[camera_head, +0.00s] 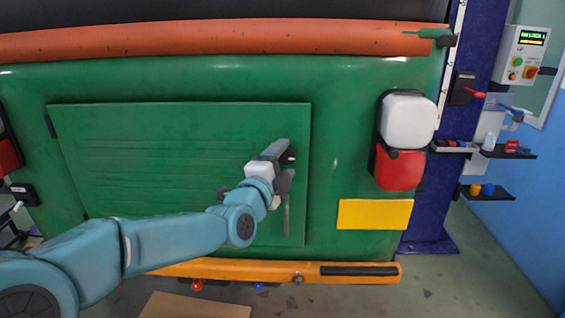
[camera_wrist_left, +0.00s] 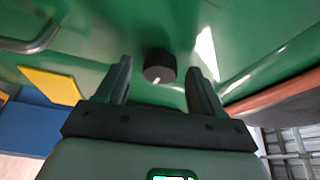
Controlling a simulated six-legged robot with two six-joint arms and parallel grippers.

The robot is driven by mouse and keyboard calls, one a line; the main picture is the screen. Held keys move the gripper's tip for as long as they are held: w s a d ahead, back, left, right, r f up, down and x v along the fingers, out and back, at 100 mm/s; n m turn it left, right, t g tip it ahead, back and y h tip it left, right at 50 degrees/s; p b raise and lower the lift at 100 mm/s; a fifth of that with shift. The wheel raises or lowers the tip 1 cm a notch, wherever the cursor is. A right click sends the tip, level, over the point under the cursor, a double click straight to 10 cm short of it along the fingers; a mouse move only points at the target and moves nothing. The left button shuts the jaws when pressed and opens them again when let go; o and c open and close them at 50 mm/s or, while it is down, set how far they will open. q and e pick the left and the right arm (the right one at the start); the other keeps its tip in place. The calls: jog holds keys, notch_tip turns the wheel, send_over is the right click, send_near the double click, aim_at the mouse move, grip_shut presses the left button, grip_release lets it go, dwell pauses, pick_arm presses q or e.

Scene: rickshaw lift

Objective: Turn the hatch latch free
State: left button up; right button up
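The green hatch (camera_head: 150,160) is a closed rectangular panel on the back of the green vehicle body. Its latch is a dark round knob (camera_wrist_left: 159,66) with a small pale mark on its lower edge. The dark knob shows in the head view (camera_head: 291,157) near the hatch's right edge, partly hidden by my gripper. My left gripper (camera_head: 282,166) reaches it from the left. In the left wrist view my left gripper (camera_wrist_left: 160,68) is open, one finger on each side of the knob, with gaps visible between. My right gripper is not in view.
A grey bar handle (camera_head: 287,215) hangs below the knob; the wrist view also shows a grey bar. A white and red lamp (camera_head: 408,122), a yellow plate (camera_head: 375,214) and an orange bumper (camera_head: 225,269) surround the hatch. A blue post stands right.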

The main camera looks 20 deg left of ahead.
pick_arm(q)
jog(key=s+a+f+b, duration=0.1)
jog(key=s+b, duration=0.2)
jog(key=s, duration=1.3)
jog(key=shift+a, duration=0.35)
jog(key=shift+s, duration=0.1)
